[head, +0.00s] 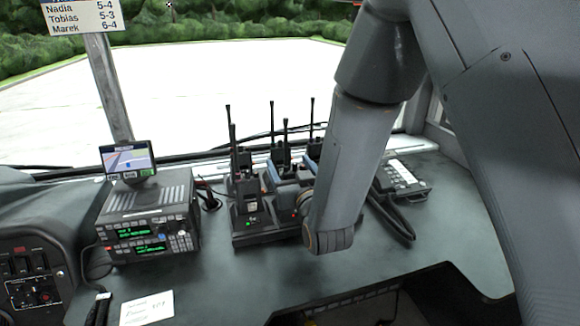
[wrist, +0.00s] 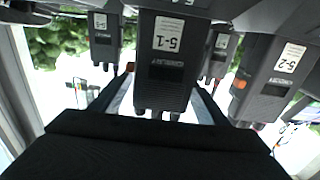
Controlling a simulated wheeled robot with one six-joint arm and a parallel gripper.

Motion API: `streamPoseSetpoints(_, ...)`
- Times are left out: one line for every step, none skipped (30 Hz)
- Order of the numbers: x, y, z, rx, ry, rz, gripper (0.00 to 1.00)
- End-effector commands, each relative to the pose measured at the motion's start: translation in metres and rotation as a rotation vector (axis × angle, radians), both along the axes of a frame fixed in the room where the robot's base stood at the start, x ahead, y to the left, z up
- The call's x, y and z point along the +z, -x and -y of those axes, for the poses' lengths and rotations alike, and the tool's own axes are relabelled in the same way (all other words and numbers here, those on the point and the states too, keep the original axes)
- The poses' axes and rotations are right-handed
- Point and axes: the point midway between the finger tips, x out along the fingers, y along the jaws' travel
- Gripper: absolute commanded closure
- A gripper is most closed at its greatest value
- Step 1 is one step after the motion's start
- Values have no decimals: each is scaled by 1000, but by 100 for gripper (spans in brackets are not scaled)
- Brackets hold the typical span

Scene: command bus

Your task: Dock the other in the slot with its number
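Several black radios with antennas stand in a charging dock (head: 262,238) on the dashboard. My gripper (head: 288,185) is at the dock, partly hidden by my arm. In the wrist view, which is upside down, a radio with a label that seems to read 5-1 (wrist: 163,70) is between my two fingers (wrist: 164,98). Whether they press on it I cannot tell. A radio labelled 5-2 (wrist: 268,80) is at the right; it seems to be the front-left radio (head: 247,195) in the head view, near a green light. Another labelled radio (wrist: 104,42) is at the left. The slot numbers are not readable.
A radio unit (head: 148,225) with a small screen (head: 127,160) stands left of the dock. A keypad device (head: 402,178) and a dark handset (head: 392,217) lie to the right. A name list (head: 83,16) hangs upper left. A white card (head: 147,308) lies in front.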

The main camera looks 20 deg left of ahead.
Motion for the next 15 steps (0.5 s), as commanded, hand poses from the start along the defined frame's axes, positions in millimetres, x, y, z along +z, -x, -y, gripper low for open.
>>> streamPoseSetpoints(0, 0, 0, 0, 0, 0, 32)
streamPoseSetpoints(0, 0, 0, 0, 1, -1, 32)
streamPoseSetpoints(0, 0, 0, 0, 1, -1, 32)
streamPoseSetpoints(-1, 0, 0, 0, 2, -3, 32)
streamPoseSetpoints(-1, 0, 0, 0, 2, -3, 32)
streamPoseSetpoints(-1, 1, 1, 0, 2, -3, 32)
streamPoseSetpoints(-1, 2, 1, 0, 2, -3, 32)
streamPoseSetpoints(-1, 4, 2, 0, 2, -3, 32)
streamPoseSetpoints(-1, 7, 4, 0, 2, -3, 32)
streamPoseSetpoints(-1, 10, 6, 1, 2, -3, 32)
streamPoseSetpoints(-2, 14, 8, 1, 2, -3, 32)
streamPoseSetpoints(-2, 19, 12, 1, 2, -3, 32)
streamPoseSetpoints(-2, 24, 14, 1, 2, -3, 32)
streamPoseSetpoints(-2, 28, 17, 1, 2, -3, 32)
streamPoseSetpoints(-2, 34, 20, 1, 2, -3, 32)
